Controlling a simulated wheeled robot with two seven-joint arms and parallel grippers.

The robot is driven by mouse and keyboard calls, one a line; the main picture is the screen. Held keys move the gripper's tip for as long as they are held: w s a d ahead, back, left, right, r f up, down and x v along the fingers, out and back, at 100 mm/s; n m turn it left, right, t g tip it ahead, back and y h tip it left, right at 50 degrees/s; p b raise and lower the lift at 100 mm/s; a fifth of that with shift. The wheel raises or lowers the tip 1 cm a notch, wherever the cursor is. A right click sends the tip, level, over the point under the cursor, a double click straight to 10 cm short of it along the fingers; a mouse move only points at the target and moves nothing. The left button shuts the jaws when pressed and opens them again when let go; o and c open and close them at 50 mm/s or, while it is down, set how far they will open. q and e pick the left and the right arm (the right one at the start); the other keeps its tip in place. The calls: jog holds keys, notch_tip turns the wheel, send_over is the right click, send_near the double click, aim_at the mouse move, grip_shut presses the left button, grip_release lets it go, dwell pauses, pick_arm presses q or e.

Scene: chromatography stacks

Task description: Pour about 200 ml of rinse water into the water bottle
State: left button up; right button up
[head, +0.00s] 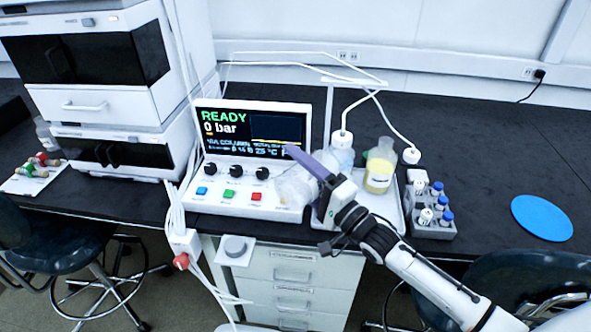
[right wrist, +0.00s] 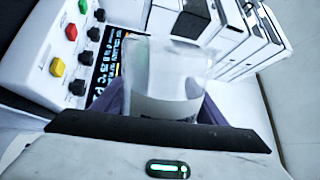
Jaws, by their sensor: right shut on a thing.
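My right gripper (head: 314,172) is shut on a clear, see-through container (head: 293,188) in front of the bench instrument. The container looks tilted to the left in the head view. In the right wrist view the container (right wrist: 165,75) sits between the purple fingers, and I cannot tell how much liquid is in it. A pale bluish clear bottle (head: 345,157), which may be the water bottle, stands just behind my right gripper, partly hidden by it. A flask of yellow liquid (head: 379,172) stands to its right. My left gripper is not in view.
A grey vial rack (head: 433,226) is right of the tray, and a blue disc (head: 542,217) lies farther right. The instrument panel (head: 240,200) reads READY, 0 bar.

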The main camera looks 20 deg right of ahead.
jog(key=shift+r, duration=0.25)
jog(key=shift+d+r+m, duration=0.1)
jog(key=shift+r+m, duration=0.35)
jog(key=shift+m, duration=0.15)
jog(key=shift+f+n+b, duration=0.45)
jog(key=shift+f+n, duration=0.05)
jog(key=shift+f, duration=0.05)
jog(key=shift+f+n+y+b, duration=0.3)
jog(key=shift+f+n+b, duration=0.15)
jog(key=shift+n, duration=0.45)
jog(key=shift+f+n, duration=0.5)
jog(key=shift+n, duration=0.6)
jog(key=shift+f+n+g+y+b, duration=0.25)
jog(key=shift+n+g+y+b, duration=0.2)
jog(key=shift+n, duration=0.65)
